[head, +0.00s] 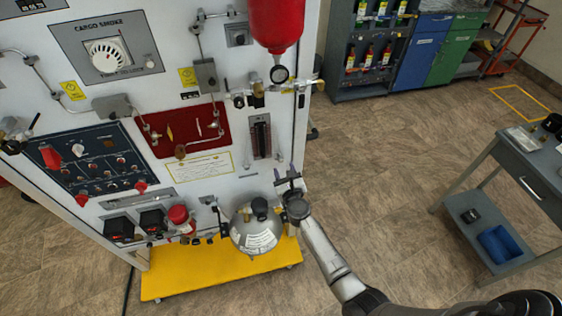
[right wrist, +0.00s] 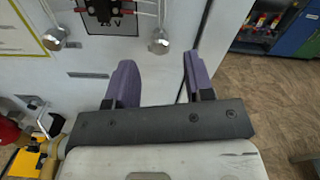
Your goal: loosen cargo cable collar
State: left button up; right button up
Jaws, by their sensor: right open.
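The cargo smoke detector (head: 108,54), a white round unit on a grey plate, is at the upper left of the white panel (head: 215,100). I cannot tell which fitting is the cargo cable collar. In the right wrist view, two round silver cable ends, a left one (right wrist: 55,38) and a right one (right wrist: 158,42), hang beside a terminal block (right wrist: 108,10) with red parts. My right gripper (head: 287,173) is open and empty near the panel's right edge, below that block. Its purple fingers (right wrist: 158,60) point toward the panel, below the right cable end. My left gripper is not in view.
A silver round vessel (head: 256,232) stands just left of my right gripper, above a yellow base (head: 210,272). A red cylinder (head: 275,22) hangs above. A grey cart (head: 530,165) stands at the right. The floor between cart and panel is clear.

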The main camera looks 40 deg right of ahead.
aim_at(282, 162)
jog(key=shift+b+x, duration=0.5)
jog(key=shift+x, duration=2.05)
grip_shut()
